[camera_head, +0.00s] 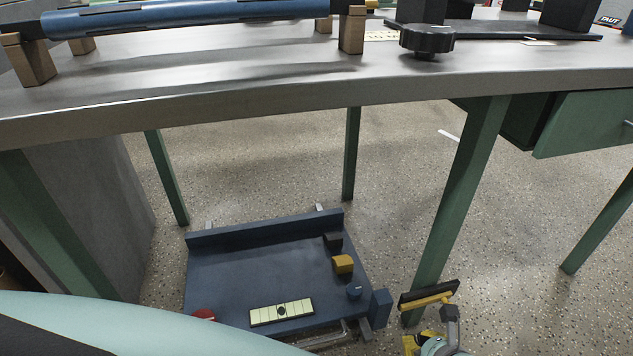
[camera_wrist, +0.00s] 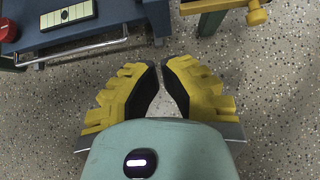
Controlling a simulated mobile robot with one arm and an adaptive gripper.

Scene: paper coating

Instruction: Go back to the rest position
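My gripper (camera_wrist: 159,66) has two yellow ribbed fingers with black inner pads. In the wrist view the fingertips lean toward each other but a gap stays between them, with bare speckled floor showing through. Nothing is held. In the head view a yellow part of my gripper's end shows at the bottom right, below the table edge and right of the blue cart (camera_head: 250,270). The cart also shows at the top left of the wrist view (camera_wrist: 110,16), apart from the fingers.
A metal-topped table (camera_head: 250,95) with green legs carries a blue roller (camera_head: 190,14) on wooden blocks and a black knob (camera_head: 428,40). A red button (camera_head: 204,315) and pale panel (camera_head: 281,311) are on the cart. A yellow bar (camera_wrist: 212,5) lies close beyond the right finger.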

